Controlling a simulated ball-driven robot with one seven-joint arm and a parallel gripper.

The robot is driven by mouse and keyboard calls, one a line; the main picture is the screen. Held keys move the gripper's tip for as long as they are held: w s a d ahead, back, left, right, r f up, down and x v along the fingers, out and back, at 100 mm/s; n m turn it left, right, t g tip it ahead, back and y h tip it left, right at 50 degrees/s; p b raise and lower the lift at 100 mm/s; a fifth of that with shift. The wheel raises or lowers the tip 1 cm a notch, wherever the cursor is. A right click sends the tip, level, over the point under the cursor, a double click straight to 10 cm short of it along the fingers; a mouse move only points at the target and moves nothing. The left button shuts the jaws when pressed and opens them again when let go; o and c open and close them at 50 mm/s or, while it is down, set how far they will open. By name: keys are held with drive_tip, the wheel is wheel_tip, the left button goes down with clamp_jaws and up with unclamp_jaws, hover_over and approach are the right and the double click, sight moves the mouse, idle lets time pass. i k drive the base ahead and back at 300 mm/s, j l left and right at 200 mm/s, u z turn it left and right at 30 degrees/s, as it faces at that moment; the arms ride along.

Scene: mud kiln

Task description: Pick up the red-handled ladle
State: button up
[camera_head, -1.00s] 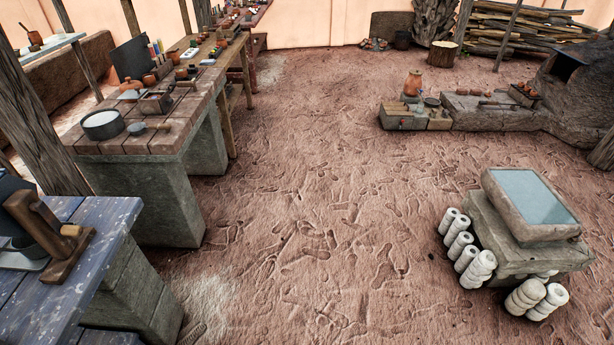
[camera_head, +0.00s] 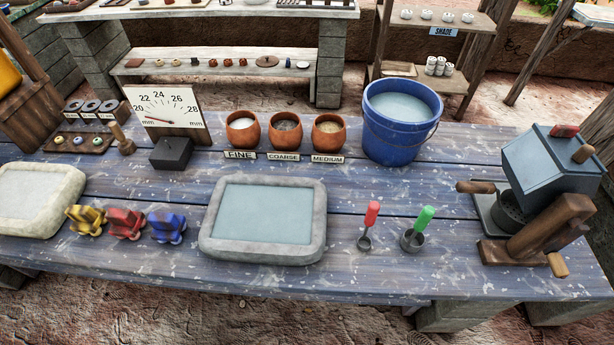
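The red-handled ladle (camera_head: 371,217) stands on the blue-painted plank table, right of the middle. Its red handle points up and its small dark cup (camera_head: 365,242) rests at the bottom. A similar ladle with a green handle (camera_head: 424,217) and a wider grey cup stands just to its right, a small gap apart. Nothing covers the red-handled ladle. My gripper is not in view.
A stone-rimmed basin (camera_head: 208,246) lies left of the ladle. A blue bucket (camera_head: 392,138) stands behind it. A wooden-and-metal press (camera_head: 537,233) stands at the right. Three labelled clay pots (camera_head: 243,135) sit further back. The table front before the ladles is clear.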

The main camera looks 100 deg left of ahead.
sight(363, 243)
drive_tip(key=u, duration=1.75)
drive_tip(key=l, duration=0.1)
